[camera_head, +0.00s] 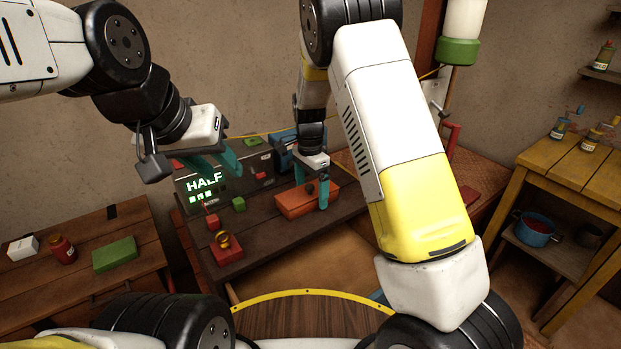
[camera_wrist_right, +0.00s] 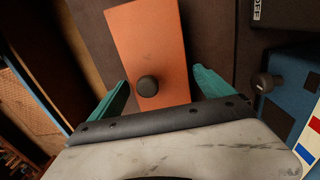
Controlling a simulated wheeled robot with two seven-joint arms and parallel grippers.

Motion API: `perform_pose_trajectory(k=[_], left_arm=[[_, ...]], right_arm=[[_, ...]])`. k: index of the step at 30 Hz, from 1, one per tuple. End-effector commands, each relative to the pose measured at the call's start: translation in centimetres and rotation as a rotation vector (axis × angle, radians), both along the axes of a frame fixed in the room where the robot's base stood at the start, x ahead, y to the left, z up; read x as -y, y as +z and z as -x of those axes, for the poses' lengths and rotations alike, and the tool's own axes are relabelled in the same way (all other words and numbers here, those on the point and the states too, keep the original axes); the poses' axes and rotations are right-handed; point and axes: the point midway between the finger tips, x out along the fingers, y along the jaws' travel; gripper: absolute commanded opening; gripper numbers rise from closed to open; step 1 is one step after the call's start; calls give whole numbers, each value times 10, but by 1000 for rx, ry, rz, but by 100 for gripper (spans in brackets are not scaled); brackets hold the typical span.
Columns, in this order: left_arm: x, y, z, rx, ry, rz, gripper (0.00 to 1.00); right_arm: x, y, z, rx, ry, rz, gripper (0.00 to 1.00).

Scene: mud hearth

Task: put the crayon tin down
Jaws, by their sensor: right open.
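The crayon tin appears to be the orange box (camera_head: 293,205) with a dark knob on its lid; it rests on the dark worktop (camera_head: 275,232). In the right wrist view the orange tin (camera_wrist_right: 150,35) lies between the fingers, its knob near the palm. My right gripper (camera_head: 312,183) is open, its teal fingers on either side of the tin (camera_wrist_right: 162,92); I cannot tell whether they touch it. My left gripper (camera_head: 214,161) hangs apart from the tin, in front of the display, with its teal fingers spread and nothing visible between them.
A red block with a ring (camera_head: 226,251), a small red block (camera_head: 213,222) and a green block (camera_head: 239,205) stand left of the tin. A lit panel reads HALF (camera_head: 204,183). A blue box (camera_head: 284,147) is behind. Bare worktop lies in front of the tin.

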Motion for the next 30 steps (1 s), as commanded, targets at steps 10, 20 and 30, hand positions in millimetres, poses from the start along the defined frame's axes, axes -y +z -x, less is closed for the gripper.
perform_pose_trajectory(k=[10, 20, 30], left_arm=[[0, 0, 0, 0, 0, 0, 36], [0, 0, 0, 0, 0, 0, 36], [0, 0, 0, 0, 0, 0, 36]], right_arm=[[-2, 62, -3, 6, 1, -3, 92], [-3, 115, -5, 2, 1, -2, 92], [29, 163, 22, 54, 116, -102, 92]])
